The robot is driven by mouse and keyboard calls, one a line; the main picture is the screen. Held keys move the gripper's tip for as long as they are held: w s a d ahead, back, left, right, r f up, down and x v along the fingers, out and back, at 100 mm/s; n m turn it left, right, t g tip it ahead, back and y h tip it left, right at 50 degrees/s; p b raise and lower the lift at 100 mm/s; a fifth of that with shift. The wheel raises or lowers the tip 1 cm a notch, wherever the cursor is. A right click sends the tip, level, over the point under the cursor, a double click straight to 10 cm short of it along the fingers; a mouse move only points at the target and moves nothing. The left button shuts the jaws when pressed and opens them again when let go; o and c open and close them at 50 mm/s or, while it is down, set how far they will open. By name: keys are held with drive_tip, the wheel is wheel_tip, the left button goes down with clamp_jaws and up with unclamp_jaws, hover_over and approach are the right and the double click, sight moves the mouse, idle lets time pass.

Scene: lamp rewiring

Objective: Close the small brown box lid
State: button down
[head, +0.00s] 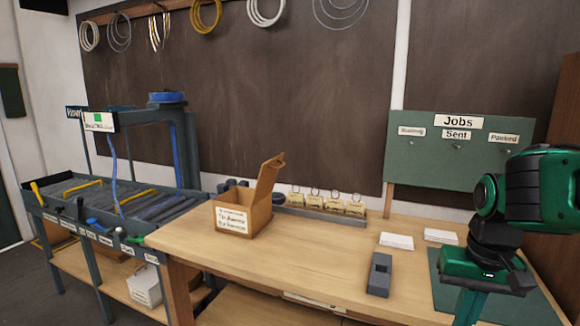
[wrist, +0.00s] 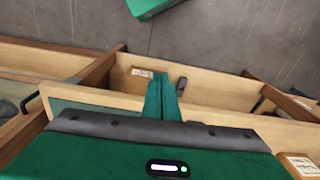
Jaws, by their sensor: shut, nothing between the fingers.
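The small brown box (head: 258,218) stands on the wooden bench, left of its middle, with a white printed label on its front. Its lid (head: 267,179) stands up, open, along the box's right side and leans slightly right. The inside of the box is mostly hidden. My gripper's fingers (wrist: 163,78) are together and empty in the wrist view. In the head view, my green arm is at the far right, well away from the box.
A dark grey block (head: 379,275) and white card stacks (head: 396,241) lie on the bench (head: 310,262). A rack of tagged pieces (head: 325,207) stands behind the box, to the right. A green Jobs board (head: 455,160) rises at the back right. The bench front is mostly clear.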

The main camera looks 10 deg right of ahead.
drive_tip(key=w+a+r+t, duration=0.2)
drive_tip(key=w+r, duration=0.4)
drive_tip(key=w, duration=0.7)
drive_tip(key=w+a+r+t, duration=0.15)
drive_tip(key=w+r, duration=0.35)
drive_tip(key=w, duration=0.7)
drive_tip(key=w+a+r+t, duration=0.25)
drive_tip(key=w+r, duration=0.35)
drive_tip(key=w, duration=0.7)
drive_tip(key=w+a+r+t+y, duration=0.15)
drive_tip(key=w+a+r, duration=0.35)
drive_tip(key=w+a, duration=0.5)
drive_tip(key=w+a+f, duration=0.2)
drive_tip(key=w+f, duration=0.5)
drive_tip(key=w, duration=0.3)
drive_tip(key=shift+w+a+n, duration=0.3)
drive_tip(key=shift+w+a, duration=0.1)
drive_tip(key=shift+g, duration=0.25)
